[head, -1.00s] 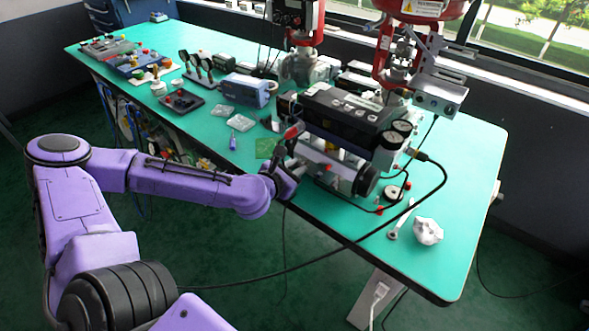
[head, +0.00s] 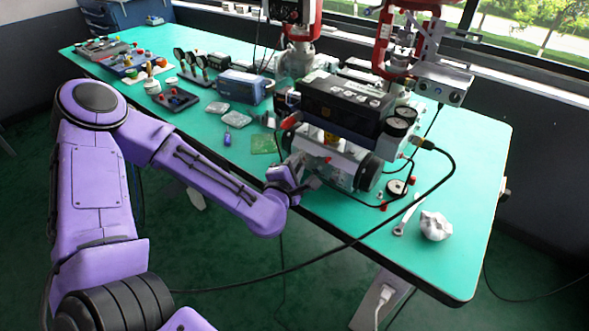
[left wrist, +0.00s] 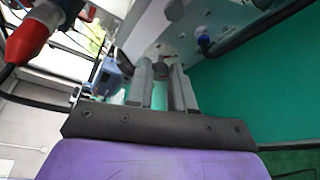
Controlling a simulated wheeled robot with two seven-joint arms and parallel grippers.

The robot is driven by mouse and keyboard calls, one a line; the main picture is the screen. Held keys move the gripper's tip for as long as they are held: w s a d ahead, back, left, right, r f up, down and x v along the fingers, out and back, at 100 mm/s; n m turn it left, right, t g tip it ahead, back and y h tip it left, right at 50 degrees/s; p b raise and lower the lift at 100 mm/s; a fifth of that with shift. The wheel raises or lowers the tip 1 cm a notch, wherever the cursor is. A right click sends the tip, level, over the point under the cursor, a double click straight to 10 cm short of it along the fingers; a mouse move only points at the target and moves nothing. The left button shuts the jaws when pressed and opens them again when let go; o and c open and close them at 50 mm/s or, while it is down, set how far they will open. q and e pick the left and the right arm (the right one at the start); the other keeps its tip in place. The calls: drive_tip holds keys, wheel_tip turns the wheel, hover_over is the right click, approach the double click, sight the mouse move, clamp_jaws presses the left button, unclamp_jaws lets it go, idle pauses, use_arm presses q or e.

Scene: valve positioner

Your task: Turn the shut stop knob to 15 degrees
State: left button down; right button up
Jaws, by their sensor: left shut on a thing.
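The valve positioner (head: 345,98), a black-topped unit with gauges on its right, stands near the table's front edge in the head view. My left gripper (head: 306,174) is at its front-left underside. In the left wrist view, the two grey fingers of my left gripper (left wrist: 163,84) stand close together, pointing up at a pale housing face (left wrist: 215,35). They are shut on a small dark grey knob (left wrist: 160,70), apparently the shut stop knob. Its angle marks cannot be read. In the head view the gripper hides the knob. My right gripper is not in view.
A red fitting (left wrist: 25,40) sits close by at upper left in the left wrist view. A black cable (head: 350,243) loops in front of the table (head: 455,260). A crumpled white cloth (head: 434,226) lies at right. A green card (head: 264,143) lies left of the positioner.

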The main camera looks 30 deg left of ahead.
use_arm(q)
drive_tip(key=shift+f+m+b, duration=0.1)
drive_tip(key=shift+m+b, duration=0.25)
drive_tip(key=shift+m, duration=0.15)
drive_tip(key=shift+y, duration=0.3)
drive_tip(key=c, duration=1)
unclamp_jaws()
